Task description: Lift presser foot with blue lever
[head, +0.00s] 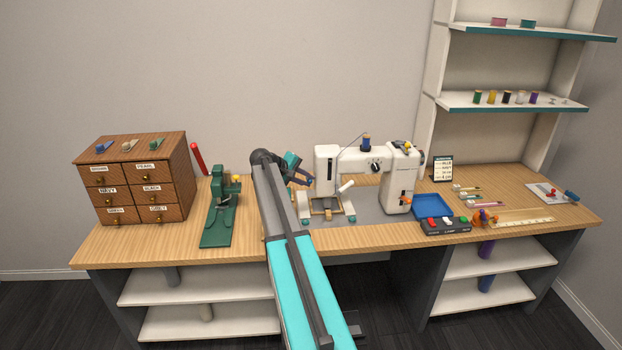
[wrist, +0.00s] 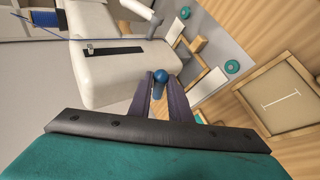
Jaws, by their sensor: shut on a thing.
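The white sewing machine (head: 330,160) stands on the workbench, with a blue thread spool on top. In the wrist view the machine's white head (wrist: 105,65) fills the upper left, with a dark slot in it. My gripper (head: 306,180) is at the left end of the machine. In the wrist view its two dark fingers (wrist: 160,90) are shut on the blue lever (wrist: 160,77), whose round blue tip shows between them. The presser foot cannot be made out clearly in either view.
A green press (head: 218,215) and a brown drawer cabinet (head: 130,180) stand to the left. A blue tray (head: 432,206) and a switch box (head: 446,226) lie to the right. In the wrist view a wood-framed panel (wrist: 283,95) is at the right.

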